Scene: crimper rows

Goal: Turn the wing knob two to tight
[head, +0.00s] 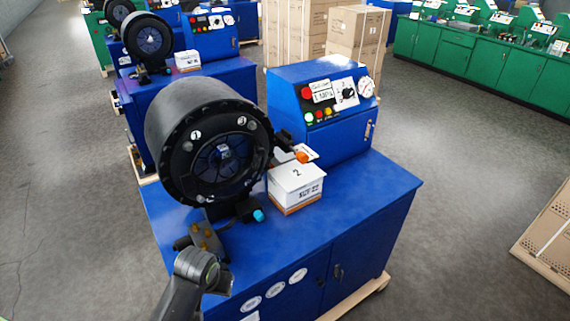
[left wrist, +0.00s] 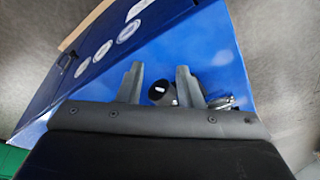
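The blue crimper bench (head: 345,205) carries a black round crimper head (head: 190,130) with small numbered marks, of which 1 and 3 can be read. I cannot tell which part is wing knob two. A small block with yellow knobs (head: 204,238) sits at the bench's front left, and a cyan knob (head: 258,215) is below the head. My left arm reaches in from the bottom beside the bench. In the left wrist view my left gripper (left wrist: 158,76) has its fingers apart with nothing gripped. A black round part with a white mark (left wrist: 158,92) shows between them.
A white box marked 2 (head: 297,185) stands right of the crimper head. The control cabinet (head: 320,105) with buttons, a dial and a gauge is behind it. Round white labels (head: 275,290) are on the bench front. Open floor lies at left and right.

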